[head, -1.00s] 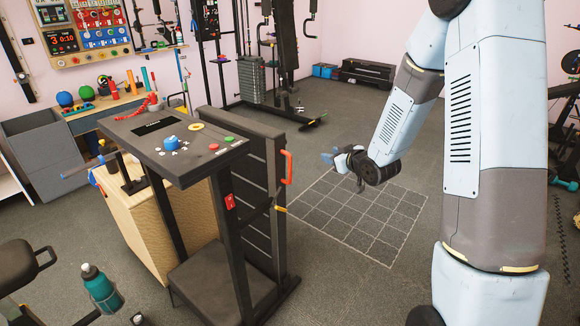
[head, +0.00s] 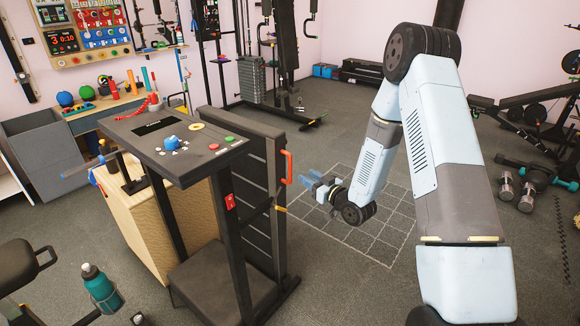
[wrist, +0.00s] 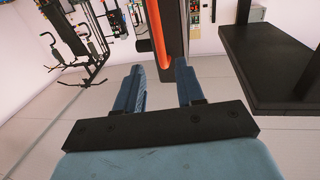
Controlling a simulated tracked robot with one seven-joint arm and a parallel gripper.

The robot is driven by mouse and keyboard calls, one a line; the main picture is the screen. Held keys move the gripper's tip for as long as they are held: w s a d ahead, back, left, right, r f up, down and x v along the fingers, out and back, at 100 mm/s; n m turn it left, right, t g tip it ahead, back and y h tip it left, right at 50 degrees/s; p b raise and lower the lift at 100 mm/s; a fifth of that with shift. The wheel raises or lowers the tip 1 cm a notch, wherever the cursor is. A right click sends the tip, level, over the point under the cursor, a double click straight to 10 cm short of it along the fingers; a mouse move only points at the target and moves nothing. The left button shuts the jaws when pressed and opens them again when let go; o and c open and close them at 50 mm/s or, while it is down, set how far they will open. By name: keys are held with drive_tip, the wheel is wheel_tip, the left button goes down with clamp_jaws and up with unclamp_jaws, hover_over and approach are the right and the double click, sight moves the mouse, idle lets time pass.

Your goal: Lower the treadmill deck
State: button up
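The treadmill has a console (head: 175,140) with a screen, a blue knob and coloured buttons. Its dark deck (head: 256,185) stands folded upright behind the console post, above a low base (head: 210,285). An orange-red handle (head: 287,167) is on the deck's right edge, with a small yellow piece (head: 280,208) below it. My gripper (head: 309,180) is open and empty, just right of the handle. In the wrist view, my gripper's blue fingers (wrist: 158,68) are apart, and the orange handle (wrist: 155,35) shows beyond and between them. I see no contact with it.
The floor with a marked grid (head: 375,225) right of the treadmill is clear. A bottle (head: 100,288) is at front left. Dumbbells (head: 515,190) and a bench (head: 530,115) are at right.

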sight(291, 166)
drive_tip(key=x, duration=1)
drive_tip(key=shift+w+a, duration=0.15)
drive_tip(key=shift+w, duration=0.1)
drive_tip(key=shift+c, duration=0.2)
clamp_jaws()
